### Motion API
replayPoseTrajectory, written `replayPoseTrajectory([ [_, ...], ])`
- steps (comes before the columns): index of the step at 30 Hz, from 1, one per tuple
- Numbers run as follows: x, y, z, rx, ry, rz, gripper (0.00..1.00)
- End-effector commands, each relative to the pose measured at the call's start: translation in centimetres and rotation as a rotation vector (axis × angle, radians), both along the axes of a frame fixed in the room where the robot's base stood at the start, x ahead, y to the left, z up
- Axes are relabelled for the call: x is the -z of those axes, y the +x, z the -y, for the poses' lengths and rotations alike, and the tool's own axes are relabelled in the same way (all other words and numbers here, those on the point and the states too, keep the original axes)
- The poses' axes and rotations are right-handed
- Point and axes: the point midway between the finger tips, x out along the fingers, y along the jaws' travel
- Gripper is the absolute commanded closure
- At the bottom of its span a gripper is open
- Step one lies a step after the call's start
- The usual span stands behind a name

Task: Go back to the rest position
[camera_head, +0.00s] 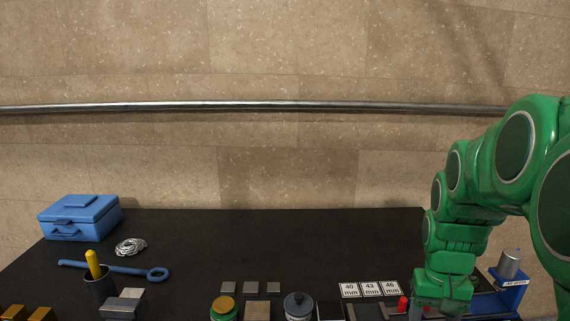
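My green arm comes in from the right edge. My gripper (443,300) hangs down at its end, low over the right part of the black table, at the bottom of the picture. Its fingertips are cut off or too dark to make out, so I cannot tell whether it is open or holds anything. A red piece (403,304) shows just left of it. A blue stand (511,283) with a metal cylinder (510,263) is just right of it.
The black table (220,240) is clear at its back middle. At left are a blue toolbox (79,217), a wire coil (130,246), a blue wrench (115,268) and a dark cup (99,288). Number cards (370,289) and small containers line the front. A rail (250,105) crosses the wall.

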Motion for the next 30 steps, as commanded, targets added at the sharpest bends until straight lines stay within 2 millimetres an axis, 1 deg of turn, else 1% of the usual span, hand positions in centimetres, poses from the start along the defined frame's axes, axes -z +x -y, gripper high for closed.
replayPoseTrajectory([
  [1,-0.3,-1.0,-1.3,-0.019,0.002,-0.002,0.38],
  [6,-0.9,-4.1,-5.1,-0.072,0.011,-0.016,0.38],
  [11,-1.1,-7.6,-8.1,-0.121,0.018,-0.035,0.38],
  [15,-1.1,-10.8,-10.3,-0.161,0.025,-0.053,0.38],
  [21,-0.8,-15.1,-12.7,-0.212,0.034,-0.07,0.38],
  [24,-0.5,-16.7,-13.3,-0.23,0.038,-0.081,0.38],
  [27,-0.4,-17.7,-13.7,-0.241,0.039,-0.086,0.38],
  [30,-0.3,-18.2,-13.9,-0.245,0.041,-0.087,0.38],
])
